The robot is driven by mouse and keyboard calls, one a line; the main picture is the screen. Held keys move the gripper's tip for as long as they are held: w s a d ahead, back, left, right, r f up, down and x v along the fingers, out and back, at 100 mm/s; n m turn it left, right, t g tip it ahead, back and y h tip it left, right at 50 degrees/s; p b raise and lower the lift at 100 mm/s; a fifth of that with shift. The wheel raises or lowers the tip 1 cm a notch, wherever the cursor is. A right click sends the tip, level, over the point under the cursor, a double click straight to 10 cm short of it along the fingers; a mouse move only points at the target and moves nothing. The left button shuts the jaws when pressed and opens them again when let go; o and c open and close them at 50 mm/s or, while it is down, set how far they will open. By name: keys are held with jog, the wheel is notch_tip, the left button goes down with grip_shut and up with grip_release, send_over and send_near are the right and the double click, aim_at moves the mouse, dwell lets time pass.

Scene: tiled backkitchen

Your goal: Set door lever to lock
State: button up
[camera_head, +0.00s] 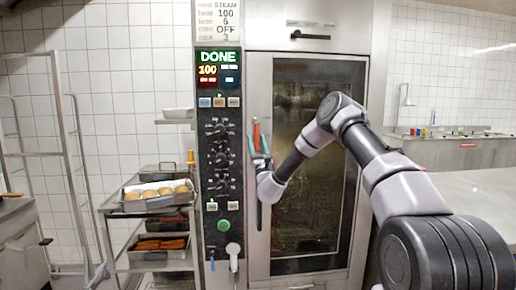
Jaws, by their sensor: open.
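The tall steel oven's glass door (312,200) looks closed. A dark upright bar, which looks like the door lever (259,218), shows at the door's left edge, below my wrist. Its upper part is hidden behind my wrist, so its full setting cannot be told. My gripper (259,138) is at the door's left edge, above the visible part of the lever. Its narrow red and teal fingers point upward and are open. I see nothing held between them. Whether the gripper touches the lever or door cannot be told.
The control panel (219,150) left of the door reads DONE. A rack with a tray of buns (157,196) stands further left. A metal frame trolley (68,150) is at the far left. A steel counter (470,160) is at the right.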

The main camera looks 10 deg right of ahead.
jog(key=v, duration=1)
jog(key=shift+s+f, duration=0.15)
jog(key=shift+f, duration=0.05)
